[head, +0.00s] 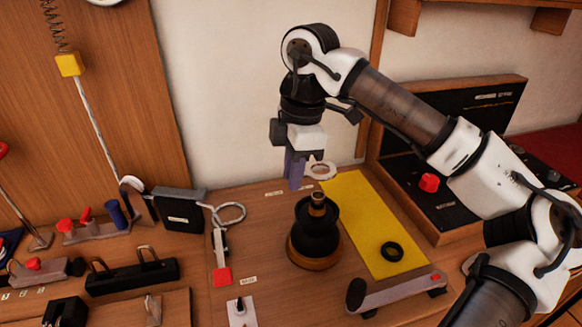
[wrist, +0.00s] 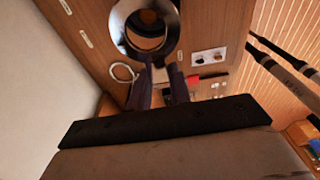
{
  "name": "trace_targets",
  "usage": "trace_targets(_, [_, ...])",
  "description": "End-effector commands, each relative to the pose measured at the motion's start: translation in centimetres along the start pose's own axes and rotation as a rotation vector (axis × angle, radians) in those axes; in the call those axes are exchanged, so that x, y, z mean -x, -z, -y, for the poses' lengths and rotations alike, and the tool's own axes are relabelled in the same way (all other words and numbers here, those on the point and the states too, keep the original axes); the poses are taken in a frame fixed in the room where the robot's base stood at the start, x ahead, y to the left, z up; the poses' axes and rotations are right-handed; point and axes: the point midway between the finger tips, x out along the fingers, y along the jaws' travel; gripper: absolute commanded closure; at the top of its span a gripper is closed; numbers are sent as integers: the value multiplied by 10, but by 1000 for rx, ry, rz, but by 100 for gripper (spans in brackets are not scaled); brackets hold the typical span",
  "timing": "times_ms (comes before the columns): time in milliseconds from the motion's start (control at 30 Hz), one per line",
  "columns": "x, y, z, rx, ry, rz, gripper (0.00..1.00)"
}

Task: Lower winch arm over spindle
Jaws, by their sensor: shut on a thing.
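A black winch drum on a round wooden base (head: 315,246) stands upright on the bench, with a brass-coloured spindle (head: 317,203) at its top. My gripper (head: 295,182) points down above the bench, higher than the drum and slightly left of it in the head view. Its purple-grey fingers are shut on the winch arm, whose pale ring end (head: 333,172) shows just right of the fingertips. The ring is apart from the spindle. In the wrist view, a pale part of the arm (wrist: 158,74) shows between the fingers; the fingers hide most of the grip.
A yellow mat (head: 362,215) with a black ring (head: 392,251) lies right of the drum. A grey lever with a black knob (head: 402,293) is in front. A red-handled lever (head: 221,275) and a metal ring (head: 230,213) are left. A black panel box (head: 440,185) stands right.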

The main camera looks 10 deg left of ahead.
Motion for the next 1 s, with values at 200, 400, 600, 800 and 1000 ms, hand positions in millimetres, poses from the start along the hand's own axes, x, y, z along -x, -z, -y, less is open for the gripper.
trace_targets(200, [-22,-2,0,1,0,-2,100])
trace_targets(400, [-42,-5,0,0,0,1,100])
trace_targets(600, [-52,-6,0,0,0,1,100])
trace_targets(800, [-51,-6,0,1,0,0,100])
trace_targets(1000, [-51,-6,0,1,0,0,100])
